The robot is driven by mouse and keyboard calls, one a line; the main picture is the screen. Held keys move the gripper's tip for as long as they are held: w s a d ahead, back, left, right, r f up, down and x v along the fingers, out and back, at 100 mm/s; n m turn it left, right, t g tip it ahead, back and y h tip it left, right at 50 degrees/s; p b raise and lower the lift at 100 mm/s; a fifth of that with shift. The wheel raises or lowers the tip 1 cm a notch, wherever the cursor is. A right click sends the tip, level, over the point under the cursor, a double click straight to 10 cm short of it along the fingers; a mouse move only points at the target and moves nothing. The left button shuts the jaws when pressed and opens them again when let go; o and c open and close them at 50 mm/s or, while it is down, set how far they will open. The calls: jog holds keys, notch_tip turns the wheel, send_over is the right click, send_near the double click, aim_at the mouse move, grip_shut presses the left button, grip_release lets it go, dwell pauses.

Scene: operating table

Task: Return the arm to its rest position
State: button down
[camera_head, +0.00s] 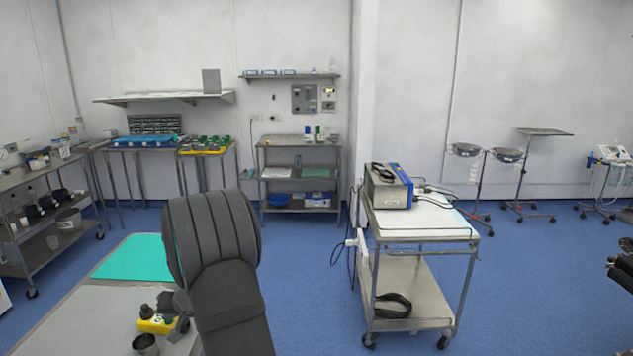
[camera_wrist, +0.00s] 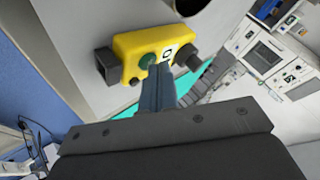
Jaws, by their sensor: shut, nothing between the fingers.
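My gripper (camera_wrist: 158,72) shows in the wrist view with its two grey fingers together and nothing between them. The fingertips overlap the lower edge of a yellow box (camera_wrist: 132,45) that has a green knob or button, a white label and dark parts at its ends. I cannot tell whether the fingers touch the box. In the head view the yellow box (camera_head: 157,326) lies on the pale tabletop at the lower left. My dark arm stands just right of it and hides part of the table; the fingertips cannot be made out there.
A turquoise mat (camera_head: 130,258) lies on the table behind the box, and a dark metal cup (camera_head: 146,343) stands in front of it. A trolley (camera_head: 420,236) carrying a grey device (camera_head: 388,187) stands to the right. Blue floor between table and trolley is clear.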

notch_tip(320, 180, up, 6)
jog(key=shift+r, duration=0.25)
jog(key=shift+f, duration=0.1)
notch_tip(320, 180, down, 6)
jog(key=shift+f, duration=0.15)
jog(key=d+r+n+g+h, duration=0.2)
jog(key=d+r+n, duration=0.1)
jog(key=r+n, duration=0.45)
jog(key=d+r+n+g+h, duration=0.2)
jog(key=d+r+n, duration=0.1)
jog(key=r+n, duration=0.4)
jog(key=x, duration=0.8)
jog(key=shift+w+f+m, duration=0.2)
jog(key=shift+w+m, duration=0.15)
jog(key=c, duration=2.1)
grip_release()
